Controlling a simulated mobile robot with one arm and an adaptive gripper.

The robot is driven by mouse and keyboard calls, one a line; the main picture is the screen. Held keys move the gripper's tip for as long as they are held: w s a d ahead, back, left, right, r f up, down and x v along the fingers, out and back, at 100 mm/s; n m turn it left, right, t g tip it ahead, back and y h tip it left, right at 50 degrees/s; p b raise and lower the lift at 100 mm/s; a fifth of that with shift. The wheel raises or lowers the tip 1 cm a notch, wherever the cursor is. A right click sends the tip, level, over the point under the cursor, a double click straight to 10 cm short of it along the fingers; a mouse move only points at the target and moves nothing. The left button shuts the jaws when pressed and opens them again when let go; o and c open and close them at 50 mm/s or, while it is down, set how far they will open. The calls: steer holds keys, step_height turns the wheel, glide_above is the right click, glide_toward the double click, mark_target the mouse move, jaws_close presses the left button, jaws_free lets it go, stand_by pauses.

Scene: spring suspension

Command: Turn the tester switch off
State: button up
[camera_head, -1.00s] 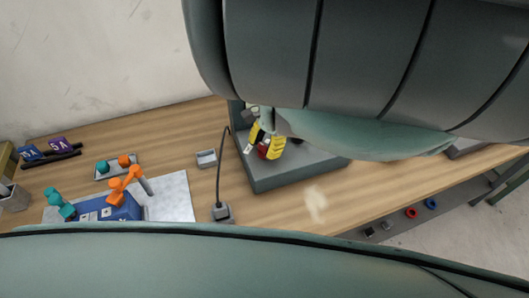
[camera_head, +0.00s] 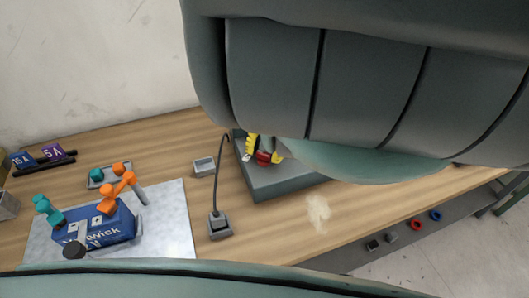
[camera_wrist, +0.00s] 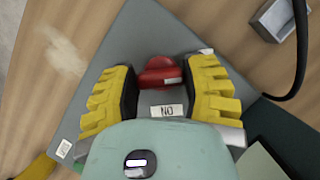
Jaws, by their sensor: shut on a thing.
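The tester is a flat grey unit (camera_head: 285,184) on the wooden bench, and it also shows in the wrist view (camera_wrist: 150,35). A red switch knob (camera_wrist: 160,73) stands on its top, with a white label (camera_wrist: 168,111) reading "ON", upside down, beside it. My gripper (camera_wrist: 164,82) has its yellow ribbed fingers on both sides of the red knob and is shut on it. In the head view my arm covers much of the tester. Only part of my gripper (camera_head: 262,148) and a bit of red show there.
A lamp-like stand with a thin curved stem (camera_head: 220,227) and a small grey tray (camera_head: 204,166) are left of the tester. A blue battery (camera_head: 95,228) with orange and teal clamps sits on a pale mat (camera_head: 178,215). The bench front holds coloured rings (camera_head: 416,225).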

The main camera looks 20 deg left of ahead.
steer(key=o, duration=1.2)
steer(key=v, duration=1.2)
steer(key=shift+s+r, duration=0.1)
